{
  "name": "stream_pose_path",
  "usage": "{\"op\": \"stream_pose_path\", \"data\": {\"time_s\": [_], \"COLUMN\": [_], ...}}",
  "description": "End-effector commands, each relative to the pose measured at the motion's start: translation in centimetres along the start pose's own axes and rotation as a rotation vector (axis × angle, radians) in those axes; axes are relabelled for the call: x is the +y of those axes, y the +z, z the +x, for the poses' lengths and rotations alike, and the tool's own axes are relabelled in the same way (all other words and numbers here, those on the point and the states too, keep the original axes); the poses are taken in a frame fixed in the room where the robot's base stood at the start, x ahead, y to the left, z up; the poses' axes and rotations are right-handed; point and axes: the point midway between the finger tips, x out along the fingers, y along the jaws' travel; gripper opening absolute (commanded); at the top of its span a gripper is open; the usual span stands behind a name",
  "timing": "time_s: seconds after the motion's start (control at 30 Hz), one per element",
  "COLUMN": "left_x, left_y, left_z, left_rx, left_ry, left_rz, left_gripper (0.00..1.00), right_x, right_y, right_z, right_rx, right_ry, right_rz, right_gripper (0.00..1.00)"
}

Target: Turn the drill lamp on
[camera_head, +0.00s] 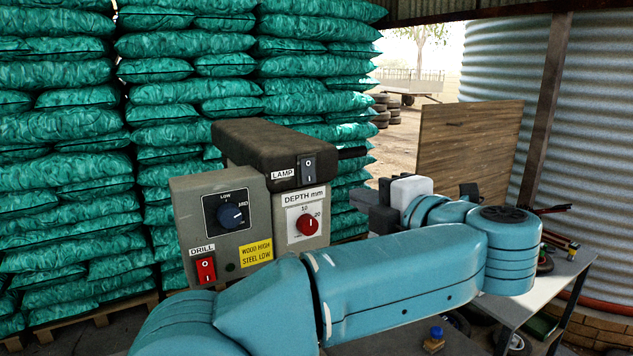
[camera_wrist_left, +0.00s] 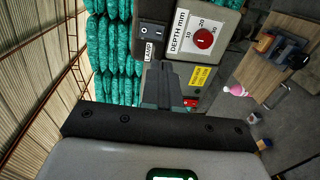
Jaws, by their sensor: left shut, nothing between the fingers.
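The drill head's dark top housing (camera_head: 268,147) carries the black lamp rocker switch (camera_head: 308,170), marked I and O, beside a LAMP label (camera_head: 283,174). The switch also shows in the wrist view (camera_wrist_left: 152,28), near the top. I cannot tell which way the rocker is pressed, and no lamp glow shows. My left gripper (camera_head: 371,204) is shut and empty, to the right of the switch and slightly lower in the head view. Its dark fingers (camera_wrist_left: 161,86) point toward the control panel in the wrist view, apart from the switch. My right gripper is not in view.
Near the lamp switch are the depth dial (camera_head: 307,224), the speed knob (camera_head: 231,215) and the red drill switch (camera_head: 206,270). A workbench (camera_head: 545,285) stands at the right. Green sacks (camera_head: 65,190) are stacked behind. My left arm crosses the foreground.

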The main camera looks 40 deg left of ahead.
Motion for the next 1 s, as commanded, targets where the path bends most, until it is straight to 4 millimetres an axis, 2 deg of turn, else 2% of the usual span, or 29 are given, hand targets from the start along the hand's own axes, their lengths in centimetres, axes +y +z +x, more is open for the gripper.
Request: {"op": "stream_pose_path", "data": {"time_s": [0.17,0.6,0.8,1.0], "left_x": [0.3,0.4,0.2,0.0], "left_y": [-0.2,-0.3,-0.2,-0.2], "left_z": [2.3,11.5,13.6,14.1], "left_rx": [0.005,0.005,0.002,-0.001], "left_ry": [0.000,0.001,0.001,0.001], "left_rz": [0.000,0.002,0.002,0.001], "left_gripper": [0.00,0.00,0.00,0.00], "right_x": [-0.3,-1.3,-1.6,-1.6], "right_y": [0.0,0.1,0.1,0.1], "right_z": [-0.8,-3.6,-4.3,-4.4], "right_rx": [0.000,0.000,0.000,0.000], "right_ry": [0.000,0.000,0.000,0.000], "right_rz": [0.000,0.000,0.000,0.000], "right_gripper": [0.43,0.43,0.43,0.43]}}
